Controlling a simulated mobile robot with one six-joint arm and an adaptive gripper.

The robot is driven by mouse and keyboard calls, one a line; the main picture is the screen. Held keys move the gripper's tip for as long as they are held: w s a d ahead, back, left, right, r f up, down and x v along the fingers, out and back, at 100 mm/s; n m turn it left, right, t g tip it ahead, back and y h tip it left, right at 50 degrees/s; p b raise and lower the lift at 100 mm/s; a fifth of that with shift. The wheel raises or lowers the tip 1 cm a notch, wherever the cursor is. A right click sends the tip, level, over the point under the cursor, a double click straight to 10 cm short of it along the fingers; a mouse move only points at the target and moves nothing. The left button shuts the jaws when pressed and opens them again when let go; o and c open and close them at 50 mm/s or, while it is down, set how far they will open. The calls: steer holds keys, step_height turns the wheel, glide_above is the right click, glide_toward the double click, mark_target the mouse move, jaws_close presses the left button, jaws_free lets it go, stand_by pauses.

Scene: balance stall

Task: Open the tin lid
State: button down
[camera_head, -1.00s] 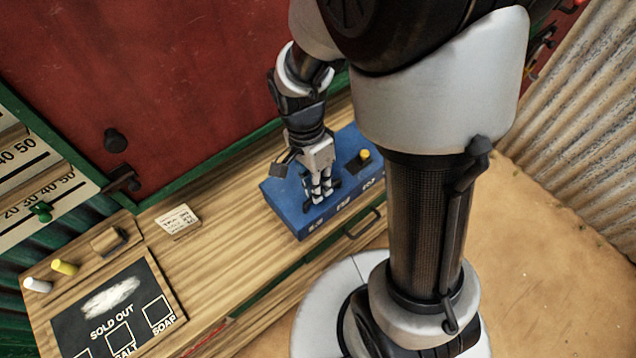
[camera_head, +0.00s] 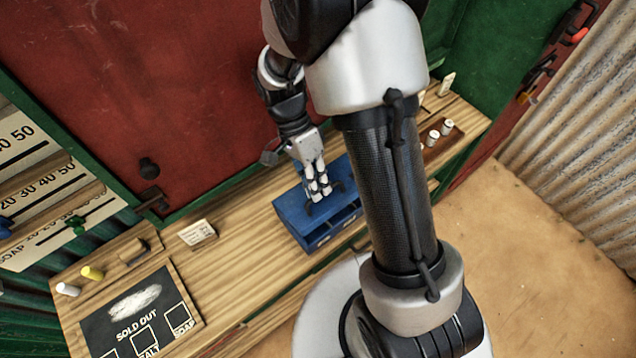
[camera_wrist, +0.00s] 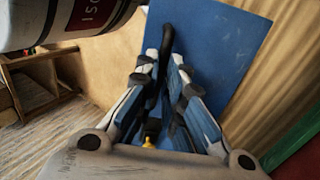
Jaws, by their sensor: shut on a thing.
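The blue tin (camera_head: 312,243) stands on the wooden counter. Its blue lid (camera_head: 288,204) appears tilted up, with dark openings showing along the tin's near side. My gripper (camera_head: 318,196) is over the tin, its fingers shut on the lid; the exact grip is hard to make out. In the wrist view the lid's flat blue face (camera_wrist: 222,45) spreads beyond my gripper (camera_wrist: 165,62). My arm hides the tin's right part.
On the wooden counter (camera_head: 245,262) lie a blackboard (camera_head: 165,292), a yellow chalk (camera_head: 92,272), a white chalk (camera_head: 68,289) and a small card (camera_head: 197,232). White cylinders (camera_head: 447,127) stand at the right end. A red panel (camera_head: 150,80) rises behind.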

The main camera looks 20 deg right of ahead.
steer(key=shift+w+a, duration=0.1)
steer(key=shift+w, duration=0.35)
steer(key=c, duration=1.7)
jaws_free()
steer(key=shift+w+a, duration=0.1)
step_height(320, 180, up, 10)
steer(key=shift+f, duration=0.1)
